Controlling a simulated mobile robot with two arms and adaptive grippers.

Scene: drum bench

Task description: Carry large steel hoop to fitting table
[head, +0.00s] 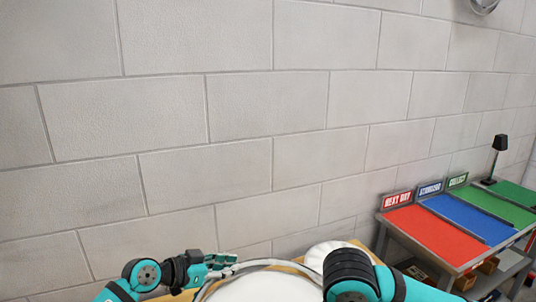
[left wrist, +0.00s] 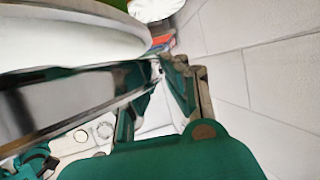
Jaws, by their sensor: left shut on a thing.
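The large steel hoop (head: 240,266) shows as a shiny silver arc at the bottom centre of the head view. Only its far part is visible; the rest is cut off by the frame. My left gripper (head: 222,264) is shut on the hoop's rim at its left far side. In the left wrist view the hoop (left wrist: 85,98) is a broad reflective band running into the jaws of the left gripper (left wrist: 160,85). My right arm's link stands at the lower right of the head view; its gripper is out of frame. I cannot tell which surface is the fitting table.
A smooth white round surface (head: 262,289) lies within the hoop's arc. A wooden surface (head: 357,244) and a white ribbed round thing (head: 326,252) are behind. A bench with red (head: 433,237), blue and green panels, signs and a lamp (head: 497,150) stands right. A block wall closes the back.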

